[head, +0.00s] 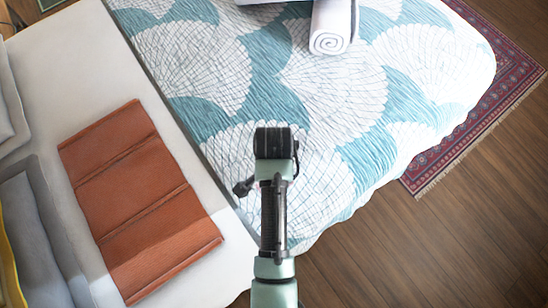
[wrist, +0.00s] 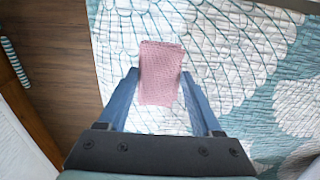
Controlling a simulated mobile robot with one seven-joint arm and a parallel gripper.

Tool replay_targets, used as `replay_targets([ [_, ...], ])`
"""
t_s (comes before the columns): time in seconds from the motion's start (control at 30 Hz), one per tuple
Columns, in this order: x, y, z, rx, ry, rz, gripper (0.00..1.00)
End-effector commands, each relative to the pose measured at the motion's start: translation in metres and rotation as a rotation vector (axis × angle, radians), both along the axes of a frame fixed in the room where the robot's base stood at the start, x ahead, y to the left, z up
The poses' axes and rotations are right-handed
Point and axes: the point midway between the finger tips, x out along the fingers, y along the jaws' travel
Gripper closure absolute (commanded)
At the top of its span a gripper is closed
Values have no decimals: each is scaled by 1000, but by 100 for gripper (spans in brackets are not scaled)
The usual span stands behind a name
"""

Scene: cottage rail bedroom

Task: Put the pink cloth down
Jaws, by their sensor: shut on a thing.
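The pink cloth (wrist: 161,72) is a small folded pink piece, seen in the wrist view between the two blue fingers. My gripper (wrist: 160,88) is shut on its lower part, and the cloth sticks out beyond the fingertips. Below it lies the bed's teal and white shell-patterned quilt (wrist: 225,60); I cannot tell whether the cloth touches it. In the head view my arm reaches over the near part of the same quilt (head: 330,95). There the cloth is hidden behind my wrist.
A folded rust-coloured blanket (head: 140,195) lies on the white sheet at the left. A rolled white towel (head: 332,28) lies at the far side of the quilt. Grey pillows (head: 35,230) are at the left edge. A red patterned rug (head: 465,125) and wooden floor (head: 430,240) lie right of the bed.

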Motion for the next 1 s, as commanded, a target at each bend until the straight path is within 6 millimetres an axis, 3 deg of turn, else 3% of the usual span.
replay_targets([
  [0.1,-1,0,-22,0,2,2,78],
  [0.5,0,0,-67,0,0,3,78],
  [0.9,0,0,-72,0,0,4,78],
  [0.93,0,0,-72,0,-1,4,32],
  [1.0,0,0,-71,0,-1,4,19],
])
